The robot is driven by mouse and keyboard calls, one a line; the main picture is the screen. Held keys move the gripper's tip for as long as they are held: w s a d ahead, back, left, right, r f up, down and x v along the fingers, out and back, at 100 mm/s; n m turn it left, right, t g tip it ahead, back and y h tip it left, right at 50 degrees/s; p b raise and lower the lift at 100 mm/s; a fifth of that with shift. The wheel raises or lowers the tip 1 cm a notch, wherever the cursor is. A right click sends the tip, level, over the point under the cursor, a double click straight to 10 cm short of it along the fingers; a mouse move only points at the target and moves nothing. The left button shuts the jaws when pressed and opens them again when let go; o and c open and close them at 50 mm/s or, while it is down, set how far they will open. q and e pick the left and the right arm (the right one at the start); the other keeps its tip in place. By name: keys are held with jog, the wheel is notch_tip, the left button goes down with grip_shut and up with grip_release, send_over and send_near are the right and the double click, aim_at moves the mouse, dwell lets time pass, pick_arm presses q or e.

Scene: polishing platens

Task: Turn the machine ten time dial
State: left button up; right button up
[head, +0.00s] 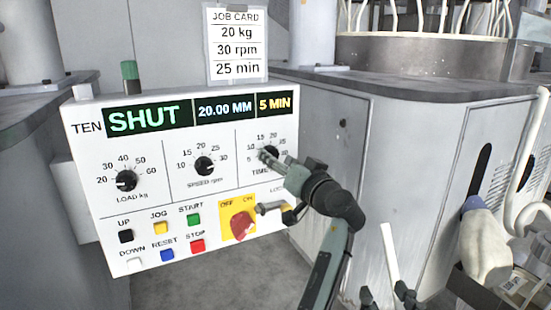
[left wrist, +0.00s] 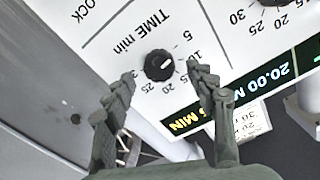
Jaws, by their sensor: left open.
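The machine TEN panel (head: 150,215) fills the left of the head view. Its time dial (head: 272,152) is a black knob at the panel's right, partly covered by my left gripper (head: 268,157). In the left wrist view the time dial (left wrist: 159,65) lies beyond and between the open fingers of my left gripper (left wrist: 165,84). Contact with the knob does not show. The dial's white mark points toward the low numbers, and the time display (head: 274,104) reads 5 MIN. Dark fingertips, apparently my right gripper (head: 388,296), show at the bottom edge; their opening is unclear.
The job card (head: 238,45) above the panel reads 20 kg, 30 rpm, 25 min. The speed dial (head: 204,166) and load dial (head: 126,180) sit left of the time dial. Coloured buttons and a red switch (head: 242,224) are below. A grey cabinet (head: 425,170) stands right.

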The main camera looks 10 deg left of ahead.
pick_arm(q)
jog(key=shift+x, duration=0.9)
